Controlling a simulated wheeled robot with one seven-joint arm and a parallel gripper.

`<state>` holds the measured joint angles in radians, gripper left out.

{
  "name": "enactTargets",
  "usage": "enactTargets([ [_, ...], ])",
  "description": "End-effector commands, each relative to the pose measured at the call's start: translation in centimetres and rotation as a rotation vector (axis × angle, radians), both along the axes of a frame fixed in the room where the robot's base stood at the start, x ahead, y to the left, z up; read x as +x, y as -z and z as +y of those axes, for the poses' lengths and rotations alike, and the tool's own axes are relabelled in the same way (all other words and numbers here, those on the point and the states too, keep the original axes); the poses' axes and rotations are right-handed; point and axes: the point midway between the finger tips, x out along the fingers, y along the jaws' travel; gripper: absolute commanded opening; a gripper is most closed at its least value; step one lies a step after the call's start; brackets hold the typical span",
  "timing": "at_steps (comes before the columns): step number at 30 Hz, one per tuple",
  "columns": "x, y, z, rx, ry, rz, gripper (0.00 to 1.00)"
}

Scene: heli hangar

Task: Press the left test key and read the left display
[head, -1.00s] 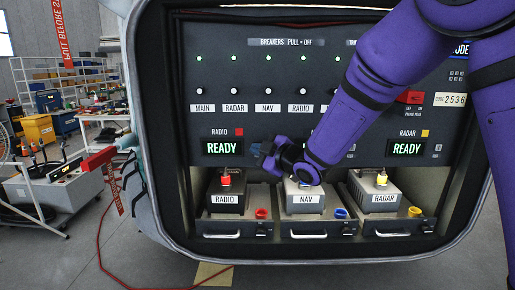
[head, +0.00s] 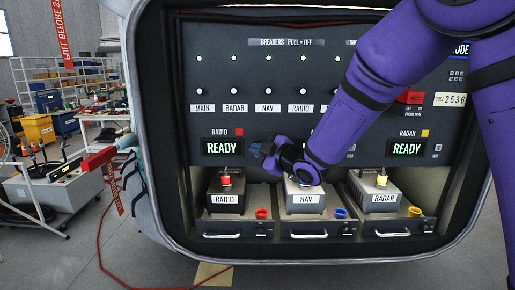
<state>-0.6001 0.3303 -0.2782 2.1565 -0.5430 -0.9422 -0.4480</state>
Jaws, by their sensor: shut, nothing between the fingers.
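The left display (head: 222,148), under the RADIO label and a red square, reads READY in green. The left test key (head: 255,149) is a small bluish key just right of that display. It shows only small, and I cannot tell whether it is pressed in. My gripper (head: 270,158) is just right of and slightly below the key, shut and empty. Its purple wrist hides most of the middle display above the NAV unit. I cannot tell from this view whether the fingertips touch the key or panel.
The right display (head: 407,148) reads READY. Below stand the RADIO unit (head: 226,199), NAV unit (head: 305,200) and RADAR unit (head: 383,199) on trays with handles. Breaker buttons line the panel above. A red cable (head: 101,245) lies on the floor left.

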Motion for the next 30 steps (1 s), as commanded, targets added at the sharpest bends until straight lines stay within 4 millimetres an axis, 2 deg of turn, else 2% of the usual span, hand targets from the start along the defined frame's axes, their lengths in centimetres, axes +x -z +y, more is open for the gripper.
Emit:
enactTargets([
  [20,0.02,0.0,0.0,0.0,0.0,0.0,0.0],
  [30,0.82,0.01,0.0,0.0,0.0,0.0,0.0],
])
